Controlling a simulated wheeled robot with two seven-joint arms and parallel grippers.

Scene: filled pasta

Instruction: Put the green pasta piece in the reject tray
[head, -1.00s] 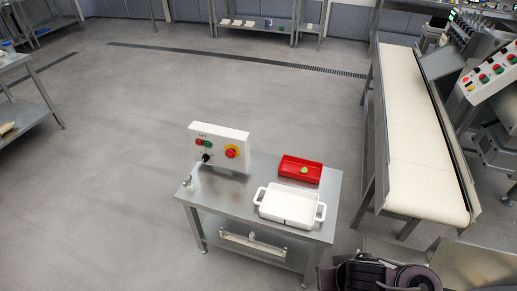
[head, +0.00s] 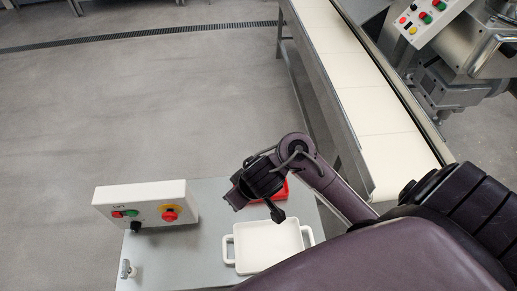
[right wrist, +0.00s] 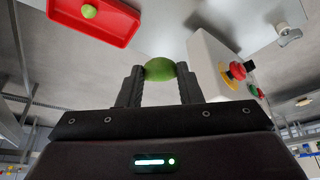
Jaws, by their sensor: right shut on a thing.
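My right gripper (right wrist: 160,74) is shut on a green pasta piece (right wrist: 160,69), gripped between the two fingertips in the right wrist view. In the head view my right gripper (head: 277,212) is over the small table beside the white dish, and the piece in it cannot be made out. The red tray (head: 284,190) is partly hidden behind my right gripper and arm. The red tray (right wrist: 90,34) also shows at the upper left of the right wrist view, apart from the fingers, with another green piece (right wrist: 89,11) lying in it. My left gripper is not in view.
A white two-handled dish (head: 265,246) stands on the steel table (head: 205,235), in front of the red tray. A control box (head: 145,204) with buttons stands at the table's left. A conveyor (head: 370,120) runs behind and to the right.

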